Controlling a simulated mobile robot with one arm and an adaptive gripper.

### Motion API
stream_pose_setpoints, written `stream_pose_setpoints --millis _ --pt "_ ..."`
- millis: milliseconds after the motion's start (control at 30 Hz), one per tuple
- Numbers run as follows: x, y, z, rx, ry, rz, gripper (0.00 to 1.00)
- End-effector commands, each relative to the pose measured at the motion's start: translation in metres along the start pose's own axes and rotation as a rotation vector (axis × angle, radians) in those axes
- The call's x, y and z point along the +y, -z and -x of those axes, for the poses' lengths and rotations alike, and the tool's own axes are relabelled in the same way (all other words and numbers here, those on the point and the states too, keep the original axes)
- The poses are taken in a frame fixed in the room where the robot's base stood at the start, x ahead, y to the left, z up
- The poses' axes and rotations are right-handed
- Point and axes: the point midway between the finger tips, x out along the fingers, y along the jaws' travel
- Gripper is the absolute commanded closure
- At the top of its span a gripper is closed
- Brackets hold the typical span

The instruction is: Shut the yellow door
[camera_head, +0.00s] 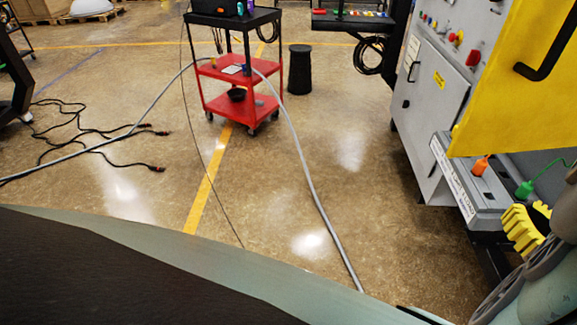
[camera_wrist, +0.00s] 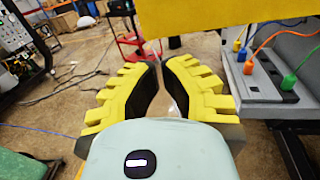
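The yellow door (camera_head: 520,80) stands open at the upper right of the head view, with a black bar handle (camera_head: 550,50) on its face. Its lower edge hangs above a grey ledge. In the wrist view the yellow door (camera_wrist: 225,18) spans the top, ahead of and above the fingers. My gripper (camera_wrist: 161,68) has two yellow ribbed fingers with black inner pads; their tips come close together with nothing held between them. In the head view my gripper (camera_head: 525,228) is at the lower right, below the door and apart from it.
A grey control cabinet (camera_head: 432,95) with buttons stands left of the door. Orange (camera_head: 480,166) and green (camera_head: 525,189) plugs sit on the ledge. A red cart (camera_head: 238,85) and black stool (camera_head: 299,70) stand behind. Cables cross the mostly open floor.

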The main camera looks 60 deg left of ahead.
Motion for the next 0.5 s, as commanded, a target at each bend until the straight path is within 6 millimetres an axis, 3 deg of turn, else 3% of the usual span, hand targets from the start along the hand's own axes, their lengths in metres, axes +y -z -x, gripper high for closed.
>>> stream_pose_setpoints --millis 233,500 --pt "-0.001 0.002 -0.013 0.017 -0.003 0.035 1.0" --pt "-0.001 0.001 -0.051 0.016 -0.003 0.032 1.0"
